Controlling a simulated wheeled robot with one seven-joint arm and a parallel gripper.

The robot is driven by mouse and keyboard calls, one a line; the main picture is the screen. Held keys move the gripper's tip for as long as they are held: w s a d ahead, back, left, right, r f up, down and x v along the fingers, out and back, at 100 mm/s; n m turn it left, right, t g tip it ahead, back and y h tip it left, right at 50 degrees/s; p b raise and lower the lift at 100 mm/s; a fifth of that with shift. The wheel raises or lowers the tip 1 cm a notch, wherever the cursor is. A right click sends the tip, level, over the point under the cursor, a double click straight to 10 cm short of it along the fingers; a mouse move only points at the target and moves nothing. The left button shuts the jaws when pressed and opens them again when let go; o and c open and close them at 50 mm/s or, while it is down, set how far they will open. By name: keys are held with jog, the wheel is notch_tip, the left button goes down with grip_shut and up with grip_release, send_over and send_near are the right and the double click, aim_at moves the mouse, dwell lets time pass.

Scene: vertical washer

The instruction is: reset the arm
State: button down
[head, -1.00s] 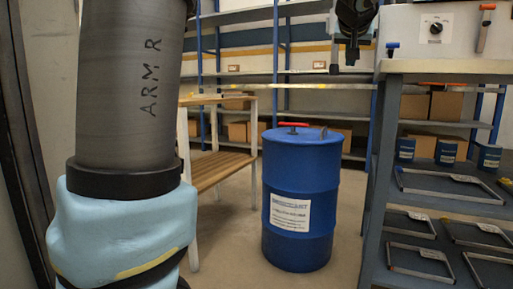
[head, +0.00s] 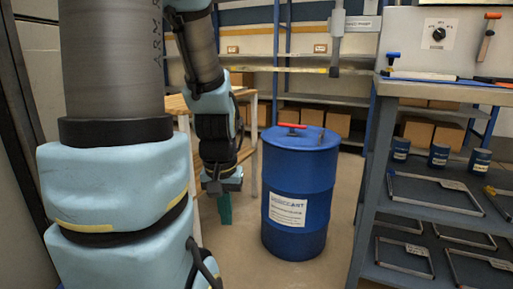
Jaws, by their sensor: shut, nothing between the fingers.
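My arm comes down the left side of the head view and bends behind itself. My gripper (head: 224,206) hangs low, pointing down, left of the blue drum (head: 298,195). Its teal fingers are shut and hold nothing. In the picture there is a narrow gap between gripper and drum; they do not appear to touch. The drum stands upright on the floor, with a red-handled tool (head: 292,126) on its lid.
A wooden bench (head: 178,106) stands behind my arm. A dark grey shelf unit (head: 365,190) on the right holds metal frames and small blue cans (head: 438,156). A white box with a knob (head: 440,38) sits on its top. Floor shows between bench and drum.

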notch_tip(320, 180, up, 38)
jog(key=p, duration=3.6)
jog(key=shift+w, duration=0.3)
